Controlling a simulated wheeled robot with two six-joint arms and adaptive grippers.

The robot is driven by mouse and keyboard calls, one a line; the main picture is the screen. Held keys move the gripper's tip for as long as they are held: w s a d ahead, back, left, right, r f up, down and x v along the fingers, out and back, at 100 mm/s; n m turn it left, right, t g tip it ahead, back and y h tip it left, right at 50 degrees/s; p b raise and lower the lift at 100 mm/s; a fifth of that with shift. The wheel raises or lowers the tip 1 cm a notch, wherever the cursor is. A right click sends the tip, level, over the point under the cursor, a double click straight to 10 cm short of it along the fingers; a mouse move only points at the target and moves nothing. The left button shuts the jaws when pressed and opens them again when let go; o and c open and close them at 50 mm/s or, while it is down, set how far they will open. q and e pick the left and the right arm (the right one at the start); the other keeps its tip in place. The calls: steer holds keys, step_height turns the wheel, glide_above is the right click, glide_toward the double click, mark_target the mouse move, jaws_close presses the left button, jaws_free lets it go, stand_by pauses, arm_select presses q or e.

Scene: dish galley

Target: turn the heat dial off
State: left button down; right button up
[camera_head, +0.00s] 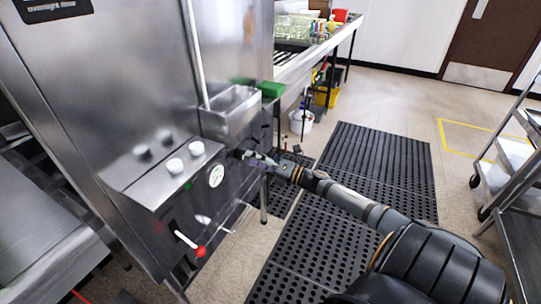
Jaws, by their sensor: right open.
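Two round white dials, a nearer one (175,165) and a farther one (196,148), sit on the sloped top of the steel control box on the dish machine (160,85). I cannot read labels or settings, so I cannot tell which is the heat dial. My right gripper (245,155) is open at the far right end of the box, below the steel tray. It is to the right of the dials and apart from them. Its fingertips are small and dark against the machine. My left gripper is not in view.
A steel tray (231,112) and vertical pipe (196,55) stand behind the dials. Black mats (330,240) cover the floor. A cart (515,165) stands at right.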

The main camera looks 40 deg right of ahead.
steer(key=r+v, duration=0.1)
steer(key=v, duration=0.8)
steer(key=shift+f, duration=0.5)
steer(key=shift+s, duration=0.1)
steer(key=shift+d+f, duration=0.1)
